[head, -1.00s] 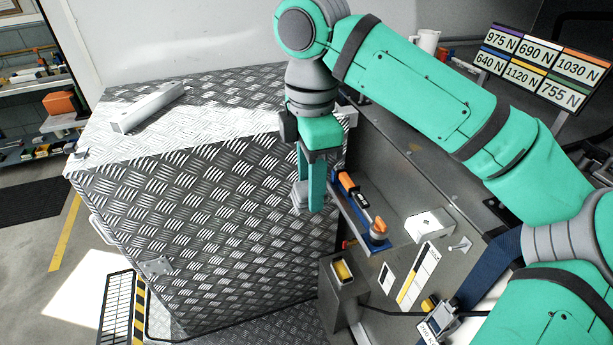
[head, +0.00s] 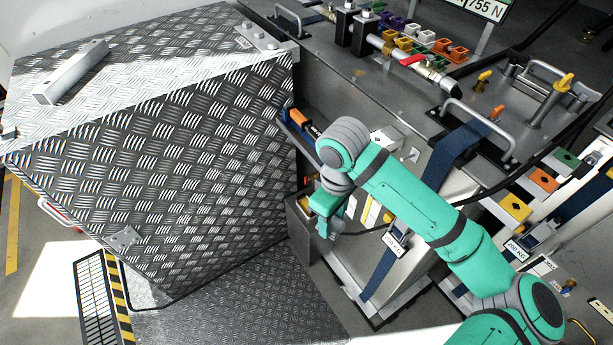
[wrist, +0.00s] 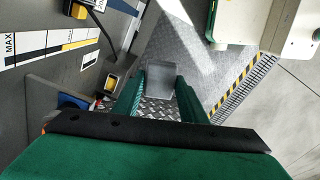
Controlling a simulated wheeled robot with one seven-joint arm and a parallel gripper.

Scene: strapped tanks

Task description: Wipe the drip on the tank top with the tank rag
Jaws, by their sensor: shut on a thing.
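My gripper (head: 329,226) points down in front of the near tank's side, just right of a small open grey box. In the wrist view its two green fingers are shut on a light grey flat piece (wrist: 160,82), which looks like the folded tank rag. The steel tank (head: 455,165) with a blue strap (head: 462,147) stands to the right of my gripper. A longer steel tank top (head: 350,65) with handles and valves lies behind it. I cannot make out the drip on any tank top.
A large tread-plate chest (head: 180,170) fills the left, with a metal bar (head: 72,72) on its lid. The grey box (head: 300,225) holds something yellow. Valves, handles (head: 480,130) and coloured blocks stand up from the tanks. Open floor plate (head: 240,305) lies at the front.

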